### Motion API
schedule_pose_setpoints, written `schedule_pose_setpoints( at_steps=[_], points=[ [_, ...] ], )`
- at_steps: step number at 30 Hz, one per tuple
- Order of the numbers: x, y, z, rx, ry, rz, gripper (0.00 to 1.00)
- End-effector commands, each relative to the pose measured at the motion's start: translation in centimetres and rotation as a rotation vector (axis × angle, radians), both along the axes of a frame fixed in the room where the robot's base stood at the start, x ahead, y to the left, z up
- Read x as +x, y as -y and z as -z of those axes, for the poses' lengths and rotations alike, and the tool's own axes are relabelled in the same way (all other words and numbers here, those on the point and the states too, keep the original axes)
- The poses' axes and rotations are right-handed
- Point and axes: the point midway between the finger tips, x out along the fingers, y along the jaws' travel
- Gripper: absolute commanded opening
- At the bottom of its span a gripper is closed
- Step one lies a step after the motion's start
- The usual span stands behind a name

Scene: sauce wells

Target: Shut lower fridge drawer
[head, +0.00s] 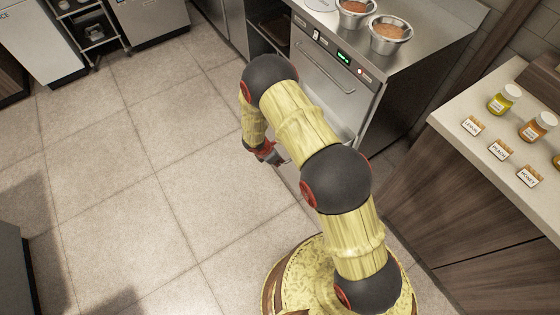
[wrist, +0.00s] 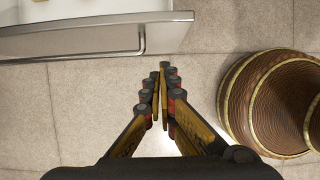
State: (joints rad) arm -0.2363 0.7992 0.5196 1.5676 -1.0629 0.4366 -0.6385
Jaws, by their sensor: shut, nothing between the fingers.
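The lower fridge drawer (wrist: 95,36) stands pulled out in the wrist view. Its steel front runs across the upper left, with a bar handle (wrist: 85,57) along it and a pale interior behind. In the head view my arm hides most of the drawer, and part of it shows (head: 341,130) below the fridge's upper front (head: 325,84). My gripper (wrist: 161,76) is shut and empty. It is beside the right end of the handle, over the floor, and apart from the handle as far as I can see. It also shows low beside the drawer in the head view (head: 269,154).
A side counter (head: 473,98) at the right holds jars (head: 504,98) and label cards. My round base is close at the right in the wrist view. The tiled floor (head: 130,165) at left is clear.

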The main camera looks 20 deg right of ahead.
Motion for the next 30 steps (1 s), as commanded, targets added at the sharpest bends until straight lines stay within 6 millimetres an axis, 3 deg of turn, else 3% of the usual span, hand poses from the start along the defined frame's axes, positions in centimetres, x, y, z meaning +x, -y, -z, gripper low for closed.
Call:
schedule_pose_setpoints(
  at_steps=[3,11,19,30],
  points=[
    [0.2,1.0,2.8,-0.001,-0.002,0.004,0.00],
    [0.8,2.7,7.3,-0.001,0.000,0.004,0.00],
    [1.9,5.9,6.6,0.000,0.001,0.005,0.00],
    [2.0,6.3,6.5,0.000,0.000,0.003,0.00]
  ],
)
